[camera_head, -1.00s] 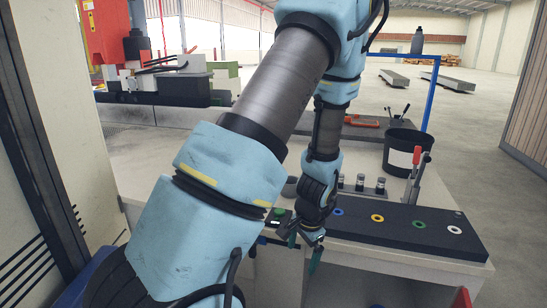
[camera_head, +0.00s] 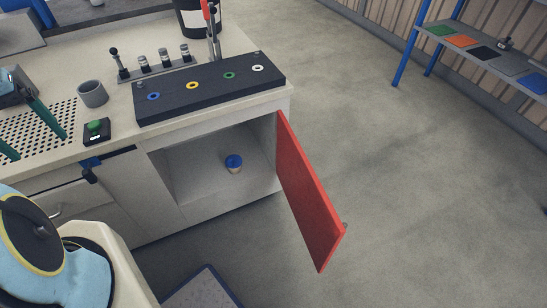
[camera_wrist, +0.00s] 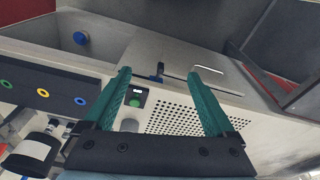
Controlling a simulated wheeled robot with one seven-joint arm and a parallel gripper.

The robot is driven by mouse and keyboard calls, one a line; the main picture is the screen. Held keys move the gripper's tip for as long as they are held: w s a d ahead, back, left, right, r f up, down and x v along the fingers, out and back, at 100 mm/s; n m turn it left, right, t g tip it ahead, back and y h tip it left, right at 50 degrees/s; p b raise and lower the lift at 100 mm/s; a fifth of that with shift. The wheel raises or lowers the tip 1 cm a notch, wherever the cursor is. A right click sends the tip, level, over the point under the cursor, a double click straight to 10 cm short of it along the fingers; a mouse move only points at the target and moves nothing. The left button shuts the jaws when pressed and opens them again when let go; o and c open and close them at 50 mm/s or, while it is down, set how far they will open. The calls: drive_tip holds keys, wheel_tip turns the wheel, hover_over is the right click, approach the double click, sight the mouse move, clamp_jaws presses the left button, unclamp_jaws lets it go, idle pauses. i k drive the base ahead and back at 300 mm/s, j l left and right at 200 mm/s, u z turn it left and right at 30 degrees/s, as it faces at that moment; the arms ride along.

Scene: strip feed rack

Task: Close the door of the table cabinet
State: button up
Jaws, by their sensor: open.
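The red cabinet door (camera_head: 310,192) stands wide open, swung out to the right from the right edge of the cabinet opening in the head view. The table cabinet (camera_head: 183,214) is pale, and a small jar with a blue lid (camera_head: 234,164) stands inside it. The lid also shows in the wrist view (camera_wrist: 81,38). My gripper (camera_head: 28,131) is at the left edge of the head view, over the perforated part of the worktop and far from the door. In the wrist view its green fingers (camera_wrist: 158,73) are spread apart with nothing between them.
On the worktop are a dark panel with coloured rings (camera_head: 212,87), a grey cup (camera_head: 92,94), a green button box (camera_head: 97,131) and a lever stand (camera_head: 160,66). The floor right of the door is clear. A blue-framed shelf (camera_head: 480,55) stands farther right.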

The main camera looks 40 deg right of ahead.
sight(321, 229)
drive_tip(key=k+l+z, duration=0.3)
drive_tip(key=k+l, duration=0.7)
drive_tip(key=k, duration=0.55)
drive_tip(key=k+l+z, duration=0.25)
drive_tip(key=k+l, duration=1.05)
drive_tip(key=i+l+u, duration=0.1)
drive_tip(key=i+u, duration=0.35)
drive_tip(key=i+l+u, duration=0.25)
drive_tip(key=u, duration=0.2)
drive_tip(key=i+l, duration=0.05)
drive_tip(key=i, duration=0.05)
